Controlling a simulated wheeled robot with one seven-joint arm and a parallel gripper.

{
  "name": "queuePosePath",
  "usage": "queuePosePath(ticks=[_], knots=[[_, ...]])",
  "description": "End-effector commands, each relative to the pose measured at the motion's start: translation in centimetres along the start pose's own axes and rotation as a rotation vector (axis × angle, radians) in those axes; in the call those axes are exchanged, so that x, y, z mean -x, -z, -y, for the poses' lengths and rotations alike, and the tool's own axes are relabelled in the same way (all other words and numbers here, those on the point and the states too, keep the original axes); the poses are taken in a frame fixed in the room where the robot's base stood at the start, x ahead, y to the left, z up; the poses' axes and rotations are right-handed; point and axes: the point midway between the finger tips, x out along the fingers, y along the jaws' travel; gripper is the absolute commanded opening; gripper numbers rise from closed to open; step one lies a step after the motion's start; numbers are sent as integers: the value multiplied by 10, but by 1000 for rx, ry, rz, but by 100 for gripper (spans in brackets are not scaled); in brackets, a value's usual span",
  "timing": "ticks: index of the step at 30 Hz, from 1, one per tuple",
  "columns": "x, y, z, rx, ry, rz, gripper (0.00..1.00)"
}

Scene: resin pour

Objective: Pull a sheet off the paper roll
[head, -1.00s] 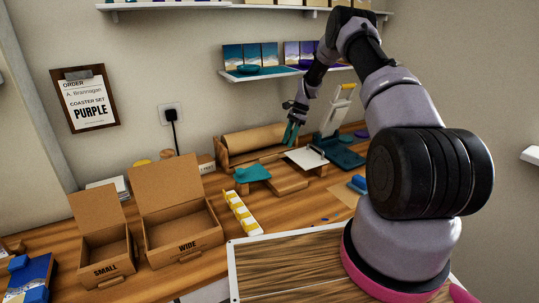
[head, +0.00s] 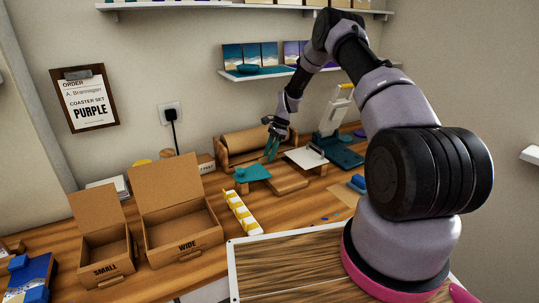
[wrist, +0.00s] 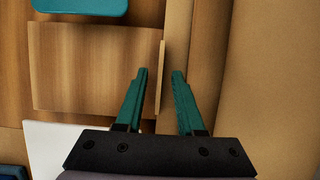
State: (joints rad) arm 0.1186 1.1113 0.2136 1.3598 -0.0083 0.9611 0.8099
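The brown paper roll (head: 240,140) lies in a wooden holder at the back of the bench, against the wall. In the wrist view the roll (wrist: 275,80) fills the right side. My gripper (head: 270,158) points down just in front of the roll. In the wrist view its teal fingers (wrist: 161,74) are apart, with nothing visibly clamped. A thin, pale upright edge (wrist: 162,78) stands between the fingertips; I cannot tell whether it is paper or wood.
A teal piece (head: 254,173) and a white plate (head: 305,158) lie on wooden stands in front. A teal-based press (head: 340,152) stands to the right. Open boxes marked SMALL (head: 105,250) and WIDE (head: 185,235) and a yellow-white strip (head: 240,212) are nearer.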

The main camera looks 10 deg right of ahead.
Motion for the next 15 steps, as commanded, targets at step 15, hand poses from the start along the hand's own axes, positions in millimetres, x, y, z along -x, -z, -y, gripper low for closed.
queuePosePath(ticks=[15], knots=[[0,0,0,0,0,0,0]])
